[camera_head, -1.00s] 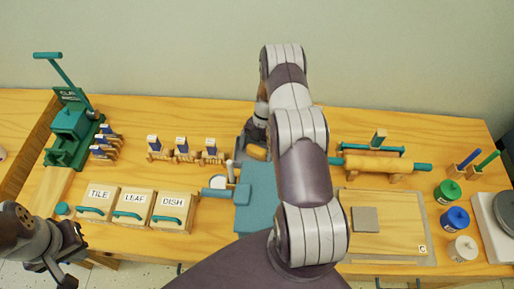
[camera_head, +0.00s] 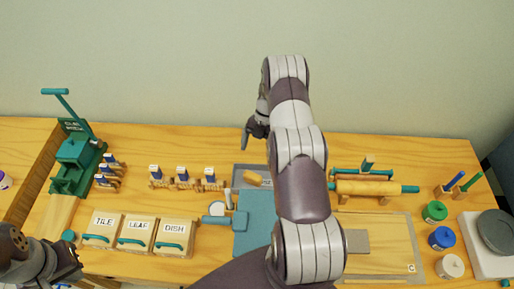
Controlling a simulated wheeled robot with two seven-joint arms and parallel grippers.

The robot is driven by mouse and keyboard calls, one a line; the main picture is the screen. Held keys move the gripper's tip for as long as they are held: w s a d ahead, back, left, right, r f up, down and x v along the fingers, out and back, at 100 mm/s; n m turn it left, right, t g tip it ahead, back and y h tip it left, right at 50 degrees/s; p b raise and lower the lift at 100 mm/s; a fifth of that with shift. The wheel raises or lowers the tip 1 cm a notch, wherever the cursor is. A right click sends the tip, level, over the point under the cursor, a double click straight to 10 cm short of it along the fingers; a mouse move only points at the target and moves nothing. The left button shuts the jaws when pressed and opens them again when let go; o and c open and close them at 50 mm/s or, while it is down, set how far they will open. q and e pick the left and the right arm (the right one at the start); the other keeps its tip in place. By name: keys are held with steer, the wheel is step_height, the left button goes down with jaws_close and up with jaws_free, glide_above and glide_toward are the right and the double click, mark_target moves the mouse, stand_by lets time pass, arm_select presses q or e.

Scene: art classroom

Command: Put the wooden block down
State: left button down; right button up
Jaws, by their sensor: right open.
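The wooden block (camera_head: 252,178) is a small tan piece lying on a grey tray (camera_head: 240,170) at the back middle of the table, partly beside my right arm. My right gripper (camera_head: 246,142) is open and empty above and behind the block, apart from it. Part of the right gripper is hidden behind my arm. My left gripper (camera_head: 70,268) hangs at the lower left corner, away from the block, and its jaw opening is not clear.
A teal mat (camera_head: 255,222) lies in front of the tray. Boxes marked TILE (camera_head: 102,230), LEAF (camera_head: 136,233) and DISH (camera_head: 173,238) stand left of it. Small stamps (camera_head: 182,178) stand behind them. A rolling pin (camera_head: 375,188) and jars (camera_head: 441,238) are at right.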

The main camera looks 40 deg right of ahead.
steer(key=s+a+r+m+t+h, duration=0.1)
steer(key=s+a+r+m+h, duration=0.2)
steer(key=a+r+m, duration=1.15)
steer(key=s+a+r+m+t, duration=0.1)
steer(key=s+a+r+m, duration=0.1)
steer(key=s, duration=0.4)
steer(key=s+a+r+m+t+h, duration=0.1)
steer(key=s+a+r+m, duration=0.2)
steer(key=s+r+m, duration=0.2)
steer(key=shift+s+a+r+m, duration=0.25)
steer(key=shift+s+m, duration=0.3)
steer(key=shift+m, duration=0.3)
steer(key=shift+w+a, duration=0.1)
steer(key=shift+a, duration=0.05)
